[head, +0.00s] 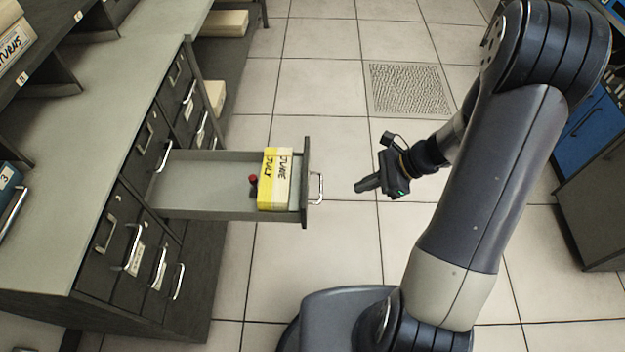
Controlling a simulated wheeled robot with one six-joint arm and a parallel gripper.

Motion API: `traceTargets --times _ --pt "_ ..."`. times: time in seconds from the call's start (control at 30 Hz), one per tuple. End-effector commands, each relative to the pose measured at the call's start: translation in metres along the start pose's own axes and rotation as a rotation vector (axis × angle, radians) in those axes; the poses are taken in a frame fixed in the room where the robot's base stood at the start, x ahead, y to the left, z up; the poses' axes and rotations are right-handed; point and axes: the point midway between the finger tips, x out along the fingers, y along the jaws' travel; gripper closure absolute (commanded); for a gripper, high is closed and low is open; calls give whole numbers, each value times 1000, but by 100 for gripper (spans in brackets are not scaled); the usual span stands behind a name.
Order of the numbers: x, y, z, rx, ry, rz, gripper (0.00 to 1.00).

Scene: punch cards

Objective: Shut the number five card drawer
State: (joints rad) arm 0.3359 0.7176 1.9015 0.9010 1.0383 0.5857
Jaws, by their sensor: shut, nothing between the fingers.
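One card drawer (215,205) stands pulled out to the right from the dark cabinet (120,215). No number can be read on it. Its dark front panel (306,170) carries a metal handle (318,188) on the outer face. Inside lie a yellow-and-white block marked JUNE and JULY (275,180) and a small red knob (253,179). My gripper (360,187) is shut and empty. In the picture it is just right of the handle, with a gap between them, and its fingers point left toward it.
The cabinet's other drawers, with metal handles (133,248), look shut. A grey countertop (75,150) tops the cabinet. A blue binder marked 3 (8,185) stands at the left edge. Tiled floor (320,90) is open behind the drawer. Blue cabinets (588,135) stand at the right.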

Motion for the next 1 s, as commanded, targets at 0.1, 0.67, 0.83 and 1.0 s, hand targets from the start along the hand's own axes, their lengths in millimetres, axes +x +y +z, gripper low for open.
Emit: traceTargets --times 0.1,0.67,0.83,1.0 --pt "10 0 -1 6 -3 1 100" --pt "111 0 13 -2 0 3 100" --pt "123 0 24 -2 1 2 100" --pt "127 0 28 0 0 0 100"
